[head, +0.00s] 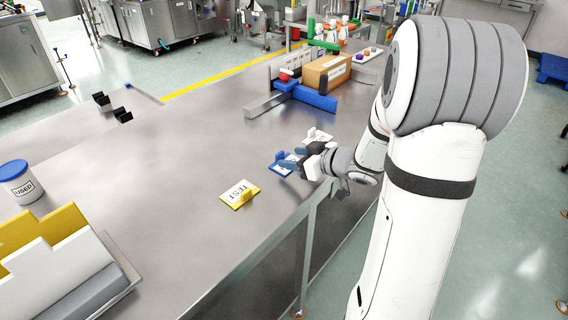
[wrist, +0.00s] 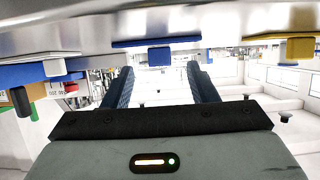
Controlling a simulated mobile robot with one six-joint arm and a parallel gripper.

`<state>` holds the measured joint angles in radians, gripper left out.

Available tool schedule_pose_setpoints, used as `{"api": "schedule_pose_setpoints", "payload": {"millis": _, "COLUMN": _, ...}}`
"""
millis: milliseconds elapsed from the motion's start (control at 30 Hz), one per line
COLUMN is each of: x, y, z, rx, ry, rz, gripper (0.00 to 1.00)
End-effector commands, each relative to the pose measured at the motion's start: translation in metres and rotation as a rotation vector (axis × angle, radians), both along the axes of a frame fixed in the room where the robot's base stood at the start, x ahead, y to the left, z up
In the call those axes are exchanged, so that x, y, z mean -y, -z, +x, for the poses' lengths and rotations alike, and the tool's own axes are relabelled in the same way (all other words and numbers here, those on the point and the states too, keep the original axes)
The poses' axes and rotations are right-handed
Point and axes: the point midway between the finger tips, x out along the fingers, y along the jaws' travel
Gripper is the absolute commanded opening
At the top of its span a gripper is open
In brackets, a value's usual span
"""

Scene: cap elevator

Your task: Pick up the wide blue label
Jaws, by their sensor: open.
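The wide blue label (head: 278,168) lies on the steel table near its right edge, partly hidden by my gripper (head: 294,162). In the wrist view, which appears upside down, the blue label (wrist: 155,42) has a small blue grip block (wrist: 159,56). My gripper (wrist: 160,78) is open, and nothing shows held between its two dark fingers. The block lines up with the gap between the fingers, seemingly beyond the tips; I cannot tell the exact distance.
A yellow TEST label (head: 240,195) lies in front of the blue one and a white label (head: 319,136) behind it. A blue holder (head: 316,98) with a cardboard box (head: 326,73) stands farther back. A USED jar (head: 21,184) is at left. The table middle is clear.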

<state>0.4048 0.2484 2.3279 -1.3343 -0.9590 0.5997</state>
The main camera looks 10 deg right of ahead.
Motion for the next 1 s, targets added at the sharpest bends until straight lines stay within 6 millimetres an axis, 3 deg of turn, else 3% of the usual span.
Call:
{"api": "schedule_pose_setpoints", "payload": {"millis": 200, "x": -0.018, "y": 0.013, "z": 0.024, "rx": 0.000, "ry": -0.001, "rz": -0.001, "gripper": 0.53}}
{"api": "schedule_pose_setpoints", "payload": {"millis": 500, "x": -0.020, "y": 0.014, "z": 0.028, "rx": 0.000, "ry": 0.002, "rz": -0.001, "gripper": 0.53}}
{"api": "schedule_pose_setpoints", "payload": {"millis": 1000, "x": -0.020, "y": 0.014, "z": 0.028, "rx": 0.000, "ry": 0.003, "rz": -0.002, "gripper": 0.13}}
